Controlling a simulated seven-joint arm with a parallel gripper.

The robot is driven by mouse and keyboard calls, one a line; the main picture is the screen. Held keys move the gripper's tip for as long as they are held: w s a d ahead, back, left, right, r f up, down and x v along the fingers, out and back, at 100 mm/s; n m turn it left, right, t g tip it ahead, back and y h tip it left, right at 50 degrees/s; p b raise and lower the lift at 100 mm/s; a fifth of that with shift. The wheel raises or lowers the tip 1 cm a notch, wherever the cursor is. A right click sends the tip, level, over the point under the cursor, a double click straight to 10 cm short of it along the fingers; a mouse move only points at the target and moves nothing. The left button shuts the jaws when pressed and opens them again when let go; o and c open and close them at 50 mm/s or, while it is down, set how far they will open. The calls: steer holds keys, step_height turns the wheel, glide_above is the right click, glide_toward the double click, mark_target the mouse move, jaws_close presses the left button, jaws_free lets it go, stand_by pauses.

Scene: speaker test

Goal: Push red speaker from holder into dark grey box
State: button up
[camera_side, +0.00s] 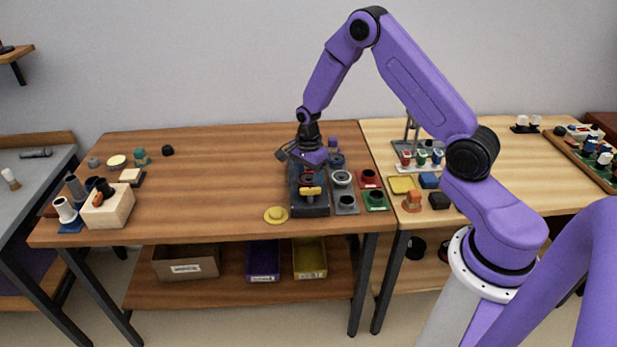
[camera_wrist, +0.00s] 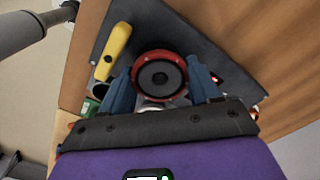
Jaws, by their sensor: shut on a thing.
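The red speaker (camera_wrist: 160,75), a round black cone with a red rim, sits between the two blue fingers of my gripper (camera_wrist: 164,68) in the wrist view. The fingers are shut on its sides. The dark holder (camera_wrist: 205,38) lies under and around it, with a yellow handle (camera_wrist: 115,45) to the speaker's left. In the side view my gripper (camera_side: 308,170) points down over the dark holder (camera_side: 296,203), and the arm mostly hides the speaker. I cannot tell which container is the dark grey box; grey trays (camera_side: 346,209) stand right of the holder.
A red tray (camera_side: 369,172) and a green tray (camera_side: 376,208) stand farther right. A yellow round piece (camera_side: 276,214) lies left of the holder. Bins, including a yellow one (camera_side: 310,270), sit on the lower shelf. The middle-left tabletop (camera_side: 220,180) is clear.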

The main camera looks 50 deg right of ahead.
steer(key=shift+f, duration=0.7)
stand_by(0.8)
steer(key=o, duration=1.1)
steer(key=shift+c, duration=0.2)
steer(key=shift+r, duration=3.8)
